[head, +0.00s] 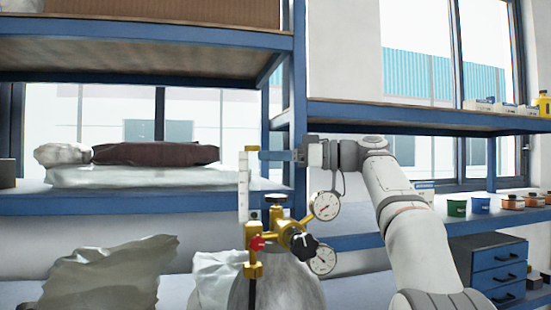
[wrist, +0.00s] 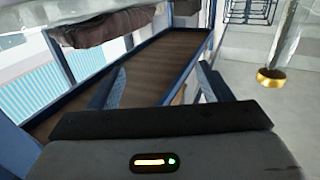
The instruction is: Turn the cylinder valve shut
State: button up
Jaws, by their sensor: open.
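The grey gas cylinder (head: 278,288) stands low in the middle of the head view, with only its upper part showing. Brass fittings on top carry a black cap-like knob (head: 276,198), a red knob (head: 257,243), a black star-shaped knob (head: 304,246) and two round gauges (head: 325,205). A pale upright tube (head: 243,185) rises at their left. I cannot tell for sure which knob is the cylinder valve. My gripper (head: 266,155) is above the fittings, pointing left, apart from the knobs. In the wrist view my gripper (wrist: 160,70) has its blue fingers spread, with nothing between them.
Blue-framed shelving (head: 400,117) stands behind the cylinder. Sacks (head: 155,153) lie on the left shelf, and more bags (head: 115,275) lie below. Small pots (head: 456,207) and a blue drawer unit (head: 497,265) are at right. A brass fitting (wrist: 270,78) shows at right in the wrist view.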

aim_at(268, 196)
jog(key=shift+w+d+f+p, duration=0.15)
jog(key=shift+w+d+p, duration=0.05)
jog(key=shift+p, duration=0.35)
jog(key=d+f+n+g+p, duration=0.5)
jog(key=f+g+p, duration=0.2)
jog(key=f+p, duration=0.15)
jog(key=a, duration=0.2)
jog(key=a+p, duration=0.1)
jog(key=a, duration=0.4)
jog(key=shift+s+a+f, duration=0.15)
jog(key=shift+s+f, duration=0.15)
jog(key=shift+f, duration=0.1)
jog(key=shift+m, duration=0.3)
jog(key=c, duration=0.9)
jog(key=shift+f, duration=0.1)
jog(key=shift+c, duration=0.3)
